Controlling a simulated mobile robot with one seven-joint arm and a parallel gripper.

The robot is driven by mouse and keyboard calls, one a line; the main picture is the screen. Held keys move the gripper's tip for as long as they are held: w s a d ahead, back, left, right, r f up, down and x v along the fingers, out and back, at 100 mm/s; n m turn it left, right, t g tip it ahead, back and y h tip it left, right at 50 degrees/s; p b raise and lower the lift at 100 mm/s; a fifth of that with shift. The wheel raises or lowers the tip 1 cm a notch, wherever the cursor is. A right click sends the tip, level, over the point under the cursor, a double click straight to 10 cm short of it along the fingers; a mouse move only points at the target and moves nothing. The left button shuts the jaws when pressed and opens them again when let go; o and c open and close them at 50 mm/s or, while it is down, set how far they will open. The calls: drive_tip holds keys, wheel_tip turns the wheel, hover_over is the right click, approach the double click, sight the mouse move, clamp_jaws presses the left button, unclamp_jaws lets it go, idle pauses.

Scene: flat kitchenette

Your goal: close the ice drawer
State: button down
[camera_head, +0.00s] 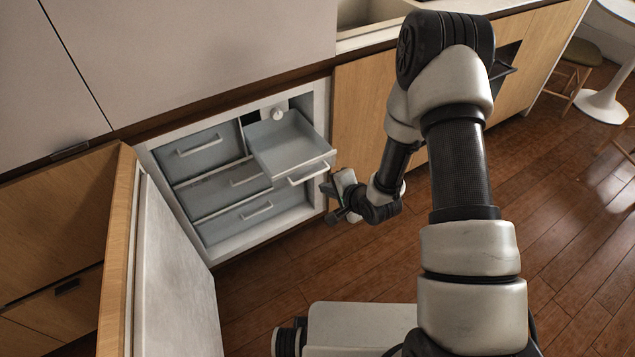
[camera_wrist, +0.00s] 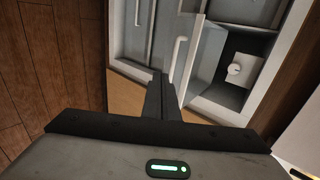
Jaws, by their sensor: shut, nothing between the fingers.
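The ice drawer (camera_head: 291,142), a grey tray-like drawer at the upper right of the open fridge compartment, is pulled out. Its white bar handle (camera_head: 308,174) is on its front. In the wrist view the handle (camera_wrist: 178,57) stands upright in the picture, just beyond my fingertips. My gripper (camera_head: 328,190) is shut and empty, in front of the drawer and near the handle's right end. In the wrist view my closed fingers (camera_wrist: 160,80) point toward the drawer front; I cannot tell whether they touch it.
Other grey drawers (camera_head: 205,147) beside and below are shut. A round white dial (camera_head: 277,114) sits in the recess behind the open drawer. The compartment's door (camera_head: 170,270) stands open at the left. A wooden cabinet front (camera_head: 358,110) is to the right.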

drive_tip(key=shift+w+a+f+b, duration=0.15)
drive_tip(key=shift+w+a+f, duration=0.15)
drive_tip(key=shift+w+a, duration=0.35)
drive_tip(key=shift+w+a+f+b, duration=0.1)
drive_tip(key=shift+w+a+f, duration=0.25)
drive_tip(key=shift+w, duration=0.5)
drive_tip(key=shift+w+a+f+b, duration=0.15)
drive_tip(key=shift+w+a+f, duration=0.15)
drive_tip(key=shift+w+a, duration=0.35)
drive_tip(key=shift+w+d, duration=0.15)
